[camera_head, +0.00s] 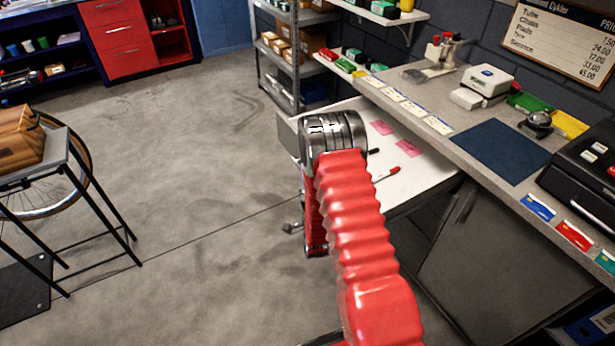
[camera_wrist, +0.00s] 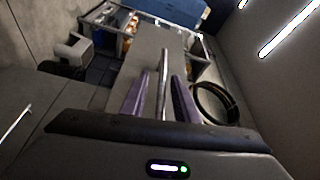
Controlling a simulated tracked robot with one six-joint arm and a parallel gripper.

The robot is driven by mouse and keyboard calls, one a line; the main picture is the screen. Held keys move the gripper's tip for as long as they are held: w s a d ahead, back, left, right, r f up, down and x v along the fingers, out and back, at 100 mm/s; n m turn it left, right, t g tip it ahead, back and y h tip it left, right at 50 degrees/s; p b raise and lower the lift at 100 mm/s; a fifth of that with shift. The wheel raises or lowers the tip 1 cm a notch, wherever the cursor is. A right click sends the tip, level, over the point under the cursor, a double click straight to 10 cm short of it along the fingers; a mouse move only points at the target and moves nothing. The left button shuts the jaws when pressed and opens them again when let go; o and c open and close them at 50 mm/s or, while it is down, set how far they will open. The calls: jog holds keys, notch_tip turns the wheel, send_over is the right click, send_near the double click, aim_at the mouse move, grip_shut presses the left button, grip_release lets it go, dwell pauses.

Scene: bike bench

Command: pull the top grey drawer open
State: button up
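In the wrist view, a narrow grey panel (camera_wrist: 150,48) lies ahead of my gripper, which I take to be the drawer front. A slim metal bar handle (camera_wrist: 163,88) runs along it. My gripper (camera_wrist: 159,79) has its two purple fingers apart, one on each side of the bar. A gap shows on both sides, so the fingers do not appear to press on it. In the head view, my red arm bends down left of the white worktop (camera_head: 358,128). A grey box side (camera_head: 289,138) shows under the worktop's far left corner. The drawer front and fingers are not clearly visible there.
The wrist view shows a black loop (camera_wrist: 215,103) to the right of the fingers and a rack (camera_wrist: 110,15) beyond. In the head view, a metal shelf unit (camera_head: 296,60) stands behind the worktop and a stand (camera_head: 70,160) at left. The floor between is clear.

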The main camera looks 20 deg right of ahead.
jog(key=shift+s, duration=0.1)
jog(key=v, duration=1.3)
jog(key=shift+s, duration=0.3)
jog(key=shift+f, duration=0.1)
